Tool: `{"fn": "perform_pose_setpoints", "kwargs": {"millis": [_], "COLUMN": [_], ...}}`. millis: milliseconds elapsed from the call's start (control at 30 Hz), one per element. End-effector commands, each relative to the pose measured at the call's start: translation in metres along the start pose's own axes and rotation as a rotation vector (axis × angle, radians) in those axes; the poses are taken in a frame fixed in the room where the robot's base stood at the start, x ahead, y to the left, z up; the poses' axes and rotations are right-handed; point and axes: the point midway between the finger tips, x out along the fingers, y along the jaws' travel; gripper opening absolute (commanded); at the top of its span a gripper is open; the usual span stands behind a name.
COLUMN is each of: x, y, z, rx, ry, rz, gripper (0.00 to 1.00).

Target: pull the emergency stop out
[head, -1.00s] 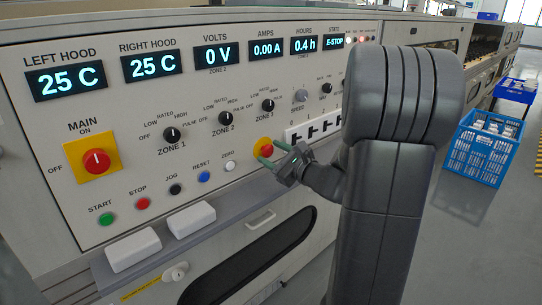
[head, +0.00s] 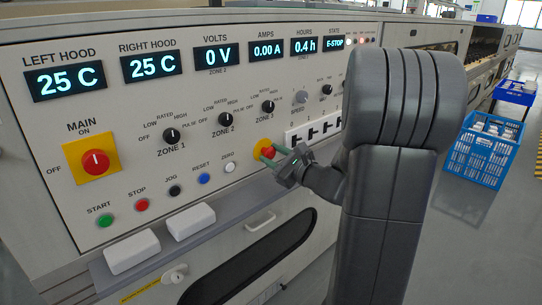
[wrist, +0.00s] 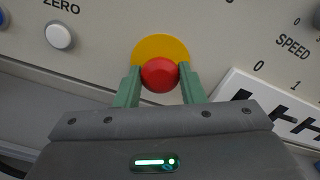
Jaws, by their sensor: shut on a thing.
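The emergency stop is a red mushroom button (wrist: 160,75) on a round yellow plate (wrist: 160,46), on the sloped control panel. In the wrist view my gripper (wrist: 160,88) has its two green fingers on either side of the red head, shut on it. In the head view my gripper (head: 270,151) is at the button (head: 267,152), below the ZONE 3 knob, and partly covers it. The STATE display (head: 335,45) reads E-STOP.
The red MAIN switch (head: 95,162) on a yellow square is at the panel's left. The white ZERO button (wrist: 58,35) lies left of the stop, and a white plate with black marks (wrist: 265,115) lies right. A blue crate (head: 483,150) stands on the floor at the right.

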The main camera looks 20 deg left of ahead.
Motion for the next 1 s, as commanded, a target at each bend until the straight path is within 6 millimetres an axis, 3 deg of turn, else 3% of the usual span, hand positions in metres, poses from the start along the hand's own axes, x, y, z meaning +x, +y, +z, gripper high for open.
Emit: {"fn": "perform_pose_setpoints", "kwargs": {"millis": [133,167,233,633,1000], "x": [-0.001,-0.001,-0.001,-0.009,-0.081], "y": [0.001,0.001,0.001,0.000,-0.001], "z": [-0.001,-0.001,-0.001,0.000,0.000], "rx": [0.001,0.001,0.001,0.001,0.002], "ry": [0.002,0.002,0.002,0.003,0.005], "rz": [0.003,0.003,0.003,0.001,-0.002], "gripper": [0.00,0.40,0.51,0.51,0.51]}}
